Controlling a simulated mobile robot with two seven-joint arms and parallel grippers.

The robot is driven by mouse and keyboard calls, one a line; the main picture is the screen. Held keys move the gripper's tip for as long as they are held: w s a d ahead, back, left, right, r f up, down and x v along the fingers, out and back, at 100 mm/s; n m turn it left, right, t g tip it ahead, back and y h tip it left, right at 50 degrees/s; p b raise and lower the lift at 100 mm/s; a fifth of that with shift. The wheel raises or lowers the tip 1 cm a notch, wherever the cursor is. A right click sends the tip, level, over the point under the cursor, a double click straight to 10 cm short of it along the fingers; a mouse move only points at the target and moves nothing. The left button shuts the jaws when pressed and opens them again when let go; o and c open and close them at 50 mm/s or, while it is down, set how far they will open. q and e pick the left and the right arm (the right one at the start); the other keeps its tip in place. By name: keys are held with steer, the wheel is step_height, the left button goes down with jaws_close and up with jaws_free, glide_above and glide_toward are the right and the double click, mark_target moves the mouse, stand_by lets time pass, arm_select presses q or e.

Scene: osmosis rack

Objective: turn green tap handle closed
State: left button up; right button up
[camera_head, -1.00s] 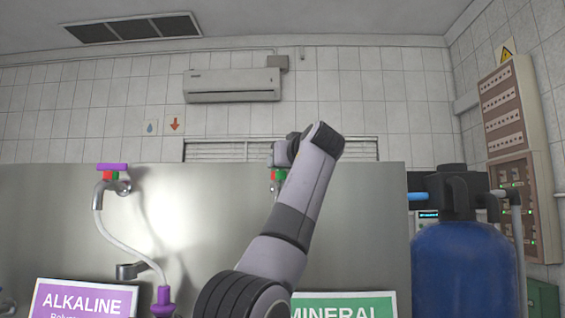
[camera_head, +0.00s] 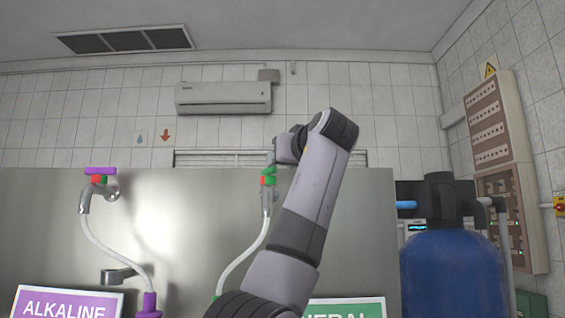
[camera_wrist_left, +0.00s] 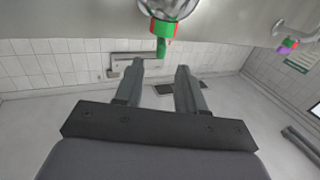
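The green tap handle (camera_head: 269,171) sits on top of a tap with a red and green collar, on the metal panel in the head view. In the left wrist view, which is upside down, the green handle (camera_wrist_left: 161,47) shows just beyond and between my left fingertips (camera_wrist_left: 160,66). These fingers are open and empty, apart from the handle as far as I can tell. In the head view my left arm rises in front of the panel, and its hand end (camera_head: 288,148) is just above and right of the handle; the fingers cannot be made out there. My right gripper is not in view.
A purple-handled tap (camera_head: 100,178) with a white hose stands to the left, above a purple ALKALINE sign (camera_head: 66,303). A green sign (camera_head: 345,308) is partly hidden behind my arm. A blue tank (camera_head: 452,275) stands at the right. The metal panel (camera_head: 190,230) is bare between the taps.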

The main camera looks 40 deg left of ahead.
mark_target(268, 173)
arm_select(q)
steer(key=shift+d, duration=0.1)
steer(key=p+x, duration=0.3)
steer(key=x, duration=0.4)
steer(key=shift+a+f, duration=0.15)
steer(key=shift+a, duration=0.1)
jaws_close()
